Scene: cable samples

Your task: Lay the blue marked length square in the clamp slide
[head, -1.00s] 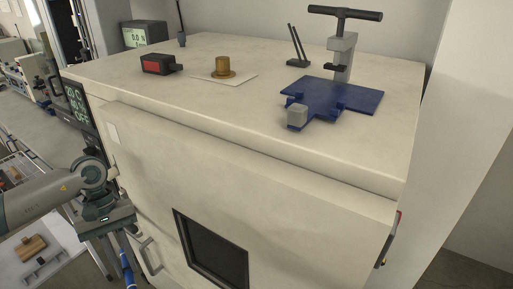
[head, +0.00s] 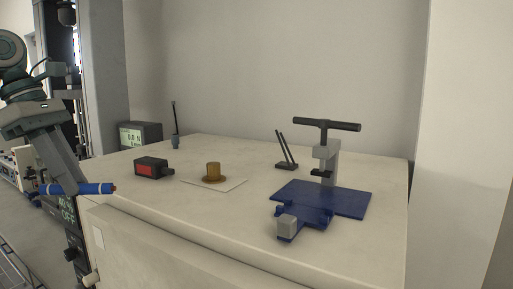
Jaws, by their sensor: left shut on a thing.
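A blue cable length (head: 90,189) with a white band and a dark, reddish tip is held by my left gripper (head: 75,187). The gripper is shut on it, and the length lies about level, off the left edge of the cabinet top. The clamp slide seems to be the blue plate (head: 352,201) with a narrower blue front part (head: 303,213) and a grey block (head: 287,226) at its near end. A grey clamp post (head: 326,160) with a black T-handle stands on the plate. The left gripper is well to the left of it. My right gripper is not in view.
On the cream cabinet top (head: 235,222) stand a red-and-black box (head: 152,168), a brass weight (head: 213,172) on a white sheet, and a black two-pronged stand (head: 286,153). A display box (head: 140,134) is at the back left. The front middle is clear.

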